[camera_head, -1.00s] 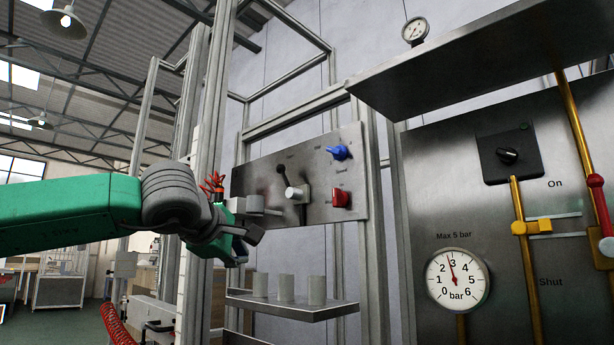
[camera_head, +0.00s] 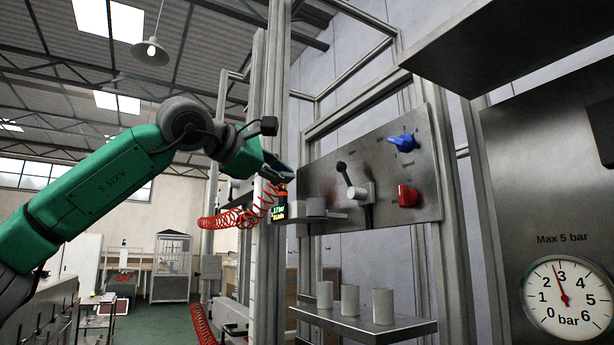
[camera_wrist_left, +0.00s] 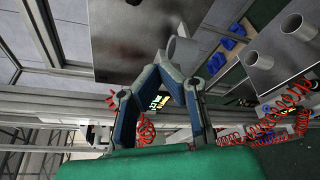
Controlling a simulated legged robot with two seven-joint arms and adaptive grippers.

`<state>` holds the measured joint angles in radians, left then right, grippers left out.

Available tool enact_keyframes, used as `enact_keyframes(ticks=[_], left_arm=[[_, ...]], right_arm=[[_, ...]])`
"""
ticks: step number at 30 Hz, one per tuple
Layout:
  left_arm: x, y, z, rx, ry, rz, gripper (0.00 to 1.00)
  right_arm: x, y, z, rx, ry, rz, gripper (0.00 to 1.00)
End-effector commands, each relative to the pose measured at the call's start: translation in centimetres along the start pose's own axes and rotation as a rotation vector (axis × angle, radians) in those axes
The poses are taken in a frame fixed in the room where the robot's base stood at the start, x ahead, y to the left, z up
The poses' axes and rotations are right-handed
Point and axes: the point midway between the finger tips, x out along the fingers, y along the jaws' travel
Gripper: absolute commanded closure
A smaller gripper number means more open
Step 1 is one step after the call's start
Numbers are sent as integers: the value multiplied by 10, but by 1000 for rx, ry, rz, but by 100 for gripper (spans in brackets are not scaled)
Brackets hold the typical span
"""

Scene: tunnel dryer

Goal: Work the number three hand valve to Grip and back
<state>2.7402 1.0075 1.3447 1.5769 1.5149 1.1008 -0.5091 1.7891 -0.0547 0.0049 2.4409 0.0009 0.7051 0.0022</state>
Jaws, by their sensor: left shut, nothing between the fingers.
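A steel control panel (camera_head: 330,168) stands right of centre in the head view. The lever leans up and left. The lettering is too small to read, so I cannot tell which valve is number three. My left gripper (camera_head: 283,169) is shut and empty, just left of the panel's upper left edge and apart from the lever. Its fingers (camera_wrist_left: 162,73) also show in the left wrist view. My right gripper is out of sight.
A shelf (camera_head: 365,325) with three grey cups stands below the panel. Red coiled hose (camera_head: 240,218) hangs behind my gripper. A gauge (camera_head: 567,298) is at the far right, under an overhanging steel shelf.

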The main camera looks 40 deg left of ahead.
Motion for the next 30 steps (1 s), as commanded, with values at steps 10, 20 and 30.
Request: enact_keyframes(ticks=[10, 20, 30], left_arm=[[71, 0, 5, 3, 3, -4, 100], [95, 1, 33, 3, -1, 0, 100], [98, 0, 40, 1, 0, 0, 100]], right_arm=[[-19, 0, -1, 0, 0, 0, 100], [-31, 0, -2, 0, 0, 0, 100], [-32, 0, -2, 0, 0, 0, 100]])
